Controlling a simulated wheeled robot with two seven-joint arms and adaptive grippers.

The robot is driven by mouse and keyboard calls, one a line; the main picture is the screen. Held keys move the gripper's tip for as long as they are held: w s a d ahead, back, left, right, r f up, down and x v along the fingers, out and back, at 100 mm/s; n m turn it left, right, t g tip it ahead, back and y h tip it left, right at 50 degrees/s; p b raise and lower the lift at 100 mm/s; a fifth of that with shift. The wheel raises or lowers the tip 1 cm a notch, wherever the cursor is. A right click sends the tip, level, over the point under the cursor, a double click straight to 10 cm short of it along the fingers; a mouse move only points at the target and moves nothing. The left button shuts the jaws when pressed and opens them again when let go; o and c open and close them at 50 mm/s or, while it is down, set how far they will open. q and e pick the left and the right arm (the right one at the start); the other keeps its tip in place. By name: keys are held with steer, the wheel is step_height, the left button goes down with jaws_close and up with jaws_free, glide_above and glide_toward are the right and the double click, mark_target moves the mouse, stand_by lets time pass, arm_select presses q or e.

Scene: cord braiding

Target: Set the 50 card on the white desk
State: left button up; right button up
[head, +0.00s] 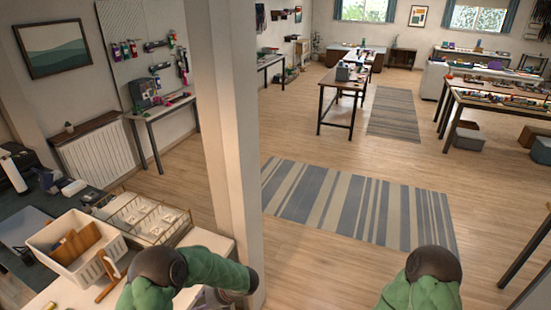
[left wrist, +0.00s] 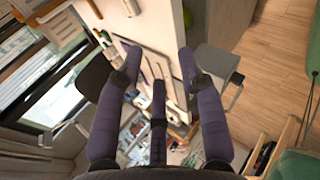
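I cannot make out a 50 card in either view. A white-topped desk (head: 62,292) stands at the lower left in the head view, partly hidden by my left arm. I cannot tell if it is the white desk meant. My left gripper (left wrist: 160,68) shows in the left wrist view with its dark purple fingers spread apart and nothing seen held between them. In the head view it is mostly hidden behind my green left forearm, near the foot of the pillar. My right arm shows at the bottom right, but its gripper is out of view.
A white basket (head: 42,245) with brown items and a clear compartment tray (head: 150,218) crowd the lower-left desk. A pale pillar (head: 226,130) rises just beyond my left arm. A narrow white table (head: 165,108) stands by the pegboard. The floor around the striped rug (head: 350,203) is clear.

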arm_select(q)
steer(key=s+d+f+m+h+b, duration=0.4)
steer(key=s+f+m, duration=0.6)
steer(key=m, duration=0.6)
steer(key=s+d+f+m+h+b, duration=0.4)
steer(key=s+d+f+m+h, duration=0.4)
steer(key=s+m, duration=0.5)
step_height(320, 180, down, 2)
steer(key=d+m, duration=0.2)
steer(key=m, duration=0.2)
steer(key=shift+d+f+g+h, duration=0.2)
steer(key=shift+g+h, duration=0.1)
steer(key=shift+h, duration=0.1)
steer(key=shift+a, duration=0.15)
